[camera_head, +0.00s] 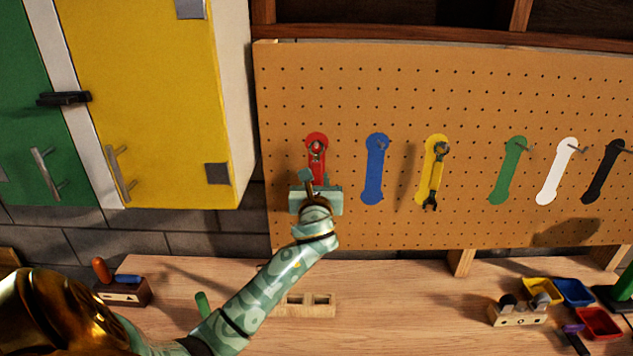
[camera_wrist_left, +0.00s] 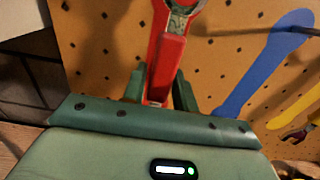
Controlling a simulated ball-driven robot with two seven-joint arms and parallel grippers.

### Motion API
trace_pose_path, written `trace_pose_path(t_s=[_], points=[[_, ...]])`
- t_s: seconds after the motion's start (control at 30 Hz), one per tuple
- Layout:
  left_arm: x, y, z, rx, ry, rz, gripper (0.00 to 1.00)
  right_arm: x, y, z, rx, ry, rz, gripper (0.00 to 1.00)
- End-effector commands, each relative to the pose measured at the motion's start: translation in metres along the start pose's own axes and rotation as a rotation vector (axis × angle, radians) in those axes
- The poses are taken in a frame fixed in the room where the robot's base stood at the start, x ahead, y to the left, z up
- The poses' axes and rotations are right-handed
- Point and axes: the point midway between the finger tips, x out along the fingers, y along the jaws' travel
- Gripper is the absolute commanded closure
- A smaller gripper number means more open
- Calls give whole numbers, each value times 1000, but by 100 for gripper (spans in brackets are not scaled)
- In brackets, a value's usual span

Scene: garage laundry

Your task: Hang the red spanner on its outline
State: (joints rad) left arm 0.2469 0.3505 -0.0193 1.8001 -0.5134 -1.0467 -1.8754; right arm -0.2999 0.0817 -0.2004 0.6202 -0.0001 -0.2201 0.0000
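The pegboard (camera_head: 480,90) carries a red spanner outline (camera_head: 311,137) at its left end. The red spanner (camera_head: 317,148) is in front of this outline, upright, its grey ring head at the top near the outline's upper end. Whether the ring is over a peg I cannot tell. My left gripper (camera_head: 314,182) is below the head, its fingers close on both sides of the red handle. The left wrist view shows the red handle (camera_wrist_left: 167,65) between my green fingers (camera_wrist_left: 160,88), seemingly gripped. The handle's lower end is hidden in the head view. My right gripper is not in view.
Blue (camera_head: 375,170), green (camera_head: 508,172), white (camera_head: 556,172) and black outlines (camera_head: 604,172) are empty. A dark-headed spanner (camera_head: 437,178) hangs on the yellow outline. A yellow cabinet (camera_head: 150,90) stands left. The workbench (camera_head: 400,300) below holds blocks and small bins (camera_head: 600,322).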

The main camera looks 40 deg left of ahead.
Motion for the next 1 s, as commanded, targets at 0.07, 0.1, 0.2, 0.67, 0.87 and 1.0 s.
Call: trace_pose_path(t_s=[0.07, 0.1, 0.2, 0.67, 0.87, 1.0], points=[[0, 0, 0, 0, 1, 0, 53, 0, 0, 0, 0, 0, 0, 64], [0, 0, 0, 0, 1, 0, 53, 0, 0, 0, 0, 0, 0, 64], [0, 0, 0, 0, 0, 0, 53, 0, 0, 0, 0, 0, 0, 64], [-58, 0, -1, -2, 2, -2, 53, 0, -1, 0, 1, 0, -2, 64], [-113, 0, -2, -2, 4, -2, 53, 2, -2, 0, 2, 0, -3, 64], [-142, 0, -2, -1, 3, 0, 53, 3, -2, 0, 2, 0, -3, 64]])
